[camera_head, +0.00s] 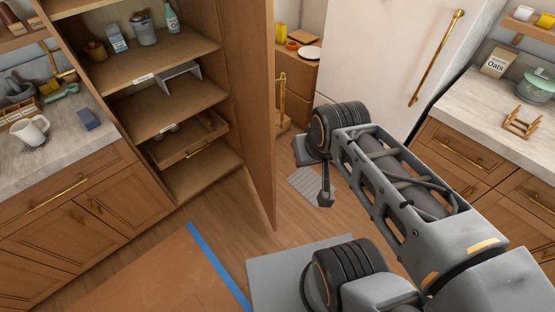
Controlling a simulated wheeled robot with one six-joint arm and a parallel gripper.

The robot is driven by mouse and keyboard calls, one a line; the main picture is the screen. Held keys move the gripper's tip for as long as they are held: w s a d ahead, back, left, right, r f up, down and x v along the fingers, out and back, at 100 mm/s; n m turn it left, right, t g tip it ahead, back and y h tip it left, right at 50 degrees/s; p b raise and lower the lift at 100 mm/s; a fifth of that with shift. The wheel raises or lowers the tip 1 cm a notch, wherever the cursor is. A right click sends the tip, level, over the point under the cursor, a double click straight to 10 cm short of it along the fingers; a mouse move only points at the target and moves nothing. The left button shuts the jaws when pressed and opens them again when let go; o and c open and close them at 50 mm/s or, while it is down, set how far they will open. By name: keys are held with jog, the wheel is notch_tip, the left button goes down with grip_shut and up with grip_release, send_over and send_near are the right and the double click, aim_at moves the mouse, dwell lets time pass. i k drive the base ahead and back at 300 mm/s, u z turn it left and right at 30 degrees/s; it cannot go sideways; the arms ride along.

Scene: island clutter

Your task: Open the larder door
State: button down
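The larder is a tall wooden cabinet (215,165) at the upper left, with its shelves exposed. Its wooden door (262,120) stands swung out toward me, seen nearly edge-on, wide open from the front of the larder. A brass handle (281,105) shows just right of the door's edge. My gripper (325,200) points down, right of the door's lower part and apart from it in the picture. Its fingers are small and partly overlapped, so I cannot tell whether they are open. I see nothing held in it.
A white fridge (370,60) with a brass handle stands behind my arm. Blue tape (218,266) crosses the floor. A grey floor grille (305,185) lies near my gripper.

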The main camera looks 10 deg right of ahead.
aim_at(247, 27)
jog(key=z, duration=0.05)
jog(key=i, duration=0.4)
jog(key=u, duration=2.2)
